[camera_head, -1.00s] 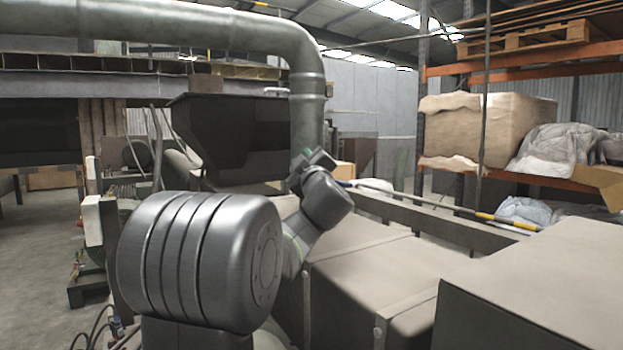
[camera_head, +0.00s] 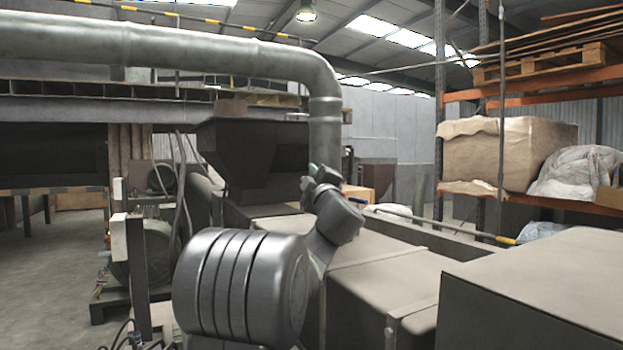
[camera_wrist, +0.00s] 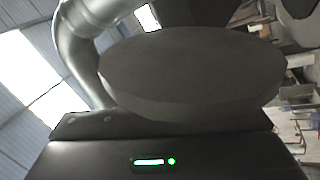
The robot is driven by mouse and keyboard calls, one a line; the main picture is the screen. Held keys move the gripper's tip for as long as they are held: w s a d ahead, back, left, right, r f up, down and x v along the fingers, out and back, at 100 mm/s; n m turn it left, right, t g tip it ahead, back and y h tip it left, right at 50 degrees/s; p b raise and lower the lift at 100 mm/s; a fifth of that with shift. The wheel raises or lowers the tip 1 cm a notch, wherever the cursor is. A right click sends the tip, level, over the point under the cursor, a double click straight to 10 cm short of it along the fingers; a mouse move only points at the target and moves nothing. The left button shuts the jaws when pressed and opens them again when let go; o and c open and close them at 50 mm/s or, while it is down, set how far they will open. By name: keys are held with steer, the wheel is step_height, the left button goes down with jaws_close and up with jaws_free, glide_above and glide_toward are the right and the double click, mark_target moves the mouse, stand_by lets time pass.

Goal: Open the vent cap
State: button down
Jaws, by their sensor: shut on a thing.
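A flat grey oval disc, which I take to be the vent cap (camera_wrist: 190,72), fills the middle of the wrist view, tilted and very close to the camera. My gripper (camera_head: 322,176) is at the end of my arm in the head view, in front of the large vertical pipe. My gripper's dark body with a green light spans the bottom of the wrist view. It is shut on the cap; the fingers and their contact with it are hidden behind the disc. I cannot make out the cap in the head view, nor what it is attached to.
A large grey pipe (camera_head: 325,125) runs overhead and bends down behind my gripper. A dark hopper (camera_head: 245,155) stands left of it. Beige boxy housings (camera_head: 385,280) lie to the right and front. Orange shelving (camera_head: 540,87) is at the right. Open floor (camera_head: 55,270) shows at the left.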

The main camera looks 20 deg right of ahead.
steer(key=c, duration=1.4)
jaws_free()
steer(key=shift+c, duration=0.2)
steer(key=shift+s+f, duration=0.2)
steer(key=shift+s, duration=0.05)
steer(key=s+b, duration=0.1)
steer(key=s, duration=1.1)
steer(key=shift+s+a, duration=0.35)
steer(key=shift+a, duration=0.1)
